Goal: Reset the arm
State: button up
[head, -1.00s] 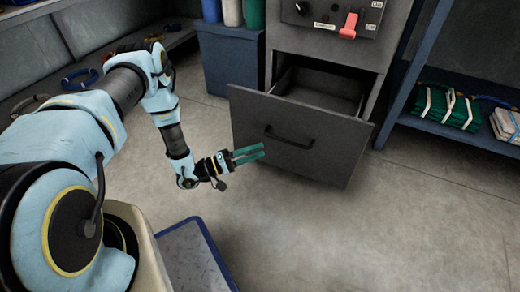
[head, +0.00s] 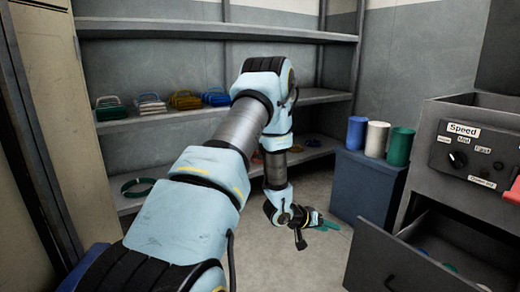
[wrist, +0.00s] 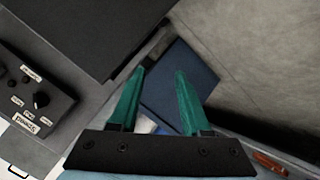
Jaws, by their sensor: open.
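My light-blue and grey arm reaches forward from the lower left of the head view, rises to an elbow before the shelves, then bends down. My gripper (head: 327,225) hangs low over the grey floor, left of the open drawer (head: 412,257), its green fingers pointing right. The wrist view shows the two green fingers (wrist: 160,73) spread apart with nothing between them. A dark blue bin (wrist: 180,85) lies beyond the fingers in that view.
Shelves (head: 205,27) along the back wall hold several coloured bundles. The blue bin (head: 362,188) with cylinders on top stands between the shelves and the control cabinet (head: 468,150). The drawer juts out at lower right with small items inside. Some floor (head: 310,265) is clear.

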jog(key=a+r+n+t+y, duration=0.1)
jog(key=a+r+y, duration=0.3)
jog(key=a+r, duration=0.45)
jog(key=a+r+n+y, duration=0.1)
jog(key=a+r+y, duration=0.35)
jog(key=a, duration=0.65)
jog(key=s+a+r+n+g+y+p, duration=0.1)
jog(key=s+a+r+g, duration=0.1)
jog(key=s+a+r, duration=0.5)
jog(key=s+a+r+n+g+y+p, duration=0.1)
jog(key=s+a+r+g, duration=0.15)
jog(key=s, duration=0.95)
notch_tip(320, 180, up, 36)
jog(key=p, duration=3.7)
jog(key=shift+w+a+r+t, duration=0.2)
jog(key=shift+w+t, duration=0.15)
jog(key=shift+w, duration=0.05)
